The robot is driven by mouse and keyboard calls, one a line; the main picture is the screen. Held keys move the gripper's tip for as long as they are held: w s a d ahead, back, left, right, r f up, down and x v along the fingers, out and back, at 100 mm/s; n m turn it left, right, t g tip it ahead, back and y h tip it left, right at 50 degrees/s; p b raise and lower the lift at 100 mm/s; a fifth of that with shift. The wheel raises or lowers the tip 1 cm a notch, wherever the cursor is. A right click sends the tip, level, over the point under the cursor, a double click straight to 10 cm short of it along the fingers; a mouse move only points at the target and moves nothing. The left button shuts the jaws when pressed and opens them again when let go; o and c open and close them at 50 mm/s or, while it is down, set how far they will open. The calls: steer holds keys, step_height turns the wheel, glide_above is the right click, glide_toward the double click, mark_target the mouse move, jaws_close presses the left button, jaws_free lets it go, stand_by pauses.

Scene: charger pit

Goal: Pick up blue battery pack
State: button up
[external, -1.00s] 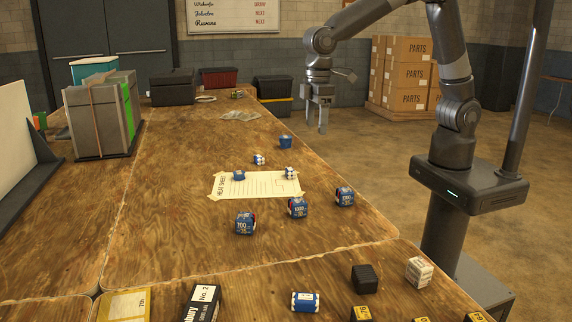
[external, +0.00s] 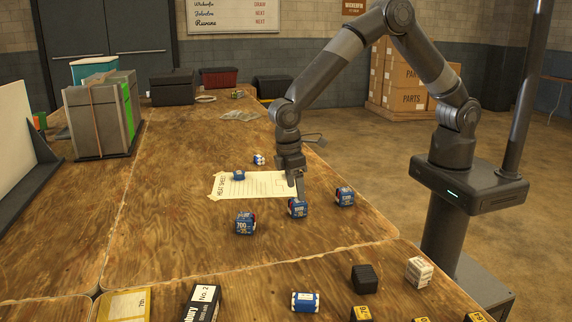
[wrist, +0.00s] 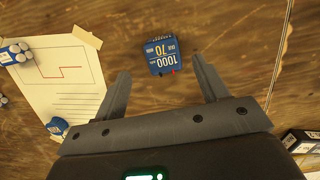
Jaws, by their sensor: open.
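Three blue battery packs with white print stand on the wooden table: a left one marked 700 (external: 245,224), a middle one marked 1000 (external: 297,209) and a right one (external: 345,198). My gripper (external: 291,188) is low over the table, just behind the middle pack in the external view. In the wrist view, the pack marked 1000 (wrist: 163,52) lies ahead of the gap between my spread fingers (wrist: 161,76). The jaws are open and empty. Whether a fingertip touches the pack is unclear.
A taped paper sheet (external: 225,188) lies beside the packs, with a small blue item (external: 238,175) on it. A blue-and-white cell bundle (external: 259,160) is behind. A dark cube (external: 365,279) and other small boxes line the front. The table's left middle is clear.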

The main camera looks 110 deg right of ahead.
mark_target(299, 205)
steer(key=f, duration=0.5)
steer(key=shift+s+a+f, duration=0.15)
steer(key=shift+s+a, duration=0.05)
steer(key=shift+s, duration=0.15)
steer(key=c, duration=1.2)
